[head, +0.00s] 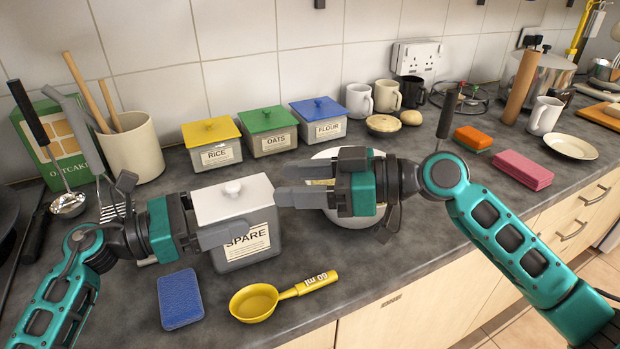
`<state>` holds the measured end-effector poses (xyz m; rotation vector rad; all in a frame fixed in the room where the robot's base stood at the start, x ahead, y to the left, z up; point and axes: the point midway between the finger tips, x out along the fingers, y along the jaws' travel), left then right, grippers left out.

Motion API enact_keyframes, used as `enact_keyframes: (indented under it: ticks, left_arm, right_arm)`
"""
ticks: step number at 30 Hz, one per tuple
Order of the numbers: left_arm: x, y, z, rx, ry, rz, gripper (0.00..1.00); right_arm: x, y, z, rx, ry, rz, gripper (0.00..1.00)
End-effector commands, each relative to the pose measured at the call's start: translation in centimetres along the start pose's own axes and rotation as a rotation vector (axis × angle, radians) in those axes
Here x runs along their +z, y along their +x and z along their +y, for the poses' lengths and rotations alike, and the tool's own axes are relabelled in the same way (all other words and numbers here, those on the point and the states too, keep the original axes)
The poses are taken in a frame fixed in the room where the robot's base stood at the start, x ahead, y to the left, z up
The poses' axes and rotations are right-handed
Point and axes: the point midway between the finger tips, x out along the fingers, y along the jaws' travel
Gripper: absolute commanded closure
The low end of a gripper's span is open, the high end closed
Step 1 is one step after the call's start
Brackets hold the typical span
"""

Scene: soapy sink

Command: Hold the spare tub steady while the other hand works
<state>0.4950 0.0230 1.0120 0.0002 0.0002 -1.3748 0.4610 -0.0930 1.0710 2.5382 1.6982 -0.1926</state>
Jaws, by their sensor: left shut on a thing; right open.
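The spare tub (262,246) is a grey box with a white lid (250,200) on it and a label reading SPARE. It stands upright on the counter at centre left. My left gripper (226,230) is shut on the tub from its left side, with one finger across the front face. The other finger is mostly hidden. My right gripper (284,184) is open and empty, its fingers pointing left just right of the tub's lid. A white bowl (345,240) stands below and behind my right gripper, partly hidden by it.
Tubs labelled RICE (220,155), OATS (274,142) and FLOUR (325,130) line the wall. A yellow 60 ml scoop (254,302) and a blue sponge (180,299) lie in front. Mugs (359,100), an orange-green sponge (472,138) and a pink block (523,170) are farther right.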

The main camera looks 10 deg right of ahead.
Motion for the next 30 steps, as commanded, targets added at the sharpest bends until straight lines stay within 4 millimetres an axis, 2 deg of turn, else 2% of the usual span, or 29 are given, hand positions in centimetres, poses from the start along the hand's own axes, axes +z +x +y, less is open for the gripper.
enact_keyframes:
  ticks: [9, 15, 21, 29, 30]
  left_arm:
    - [0.0, 0.0, 0.0, 0.000, 0.000, 0.000, 0.68]
    - [0.0, 0.0, 0.0, 0.000, 0.000, 0.000, 0.68]
    - [0.0, 0.0, 0.0, 0.000, 0.000, 0.000, 0.68]
    - [0.0, 0.0, 0.0, 0.000, 0.000, 0.000, 0.68]
    - [0.0, 0.0, 0.0, 0.000, 0.000, 0.000, 0.68]
  right_arm:
    - [-0.1, 6.2, 0.0, -0.001, -0.001, 0.004, 0.47]
    - [-0.1, 9.0, 0.0, 0.001, -0.001, 0.004, 0.47]
    - [-0.1, 10.1, 0.0, 0.001, -0.002, 0.001, 0.47]
    - [-0.1, 10.2, 0.0, 0.001, -0.002, 0.001, 0.47]
    - [-0.1, 10.2, 0.0, 0.001, -0.002, 0.001, 0.50]
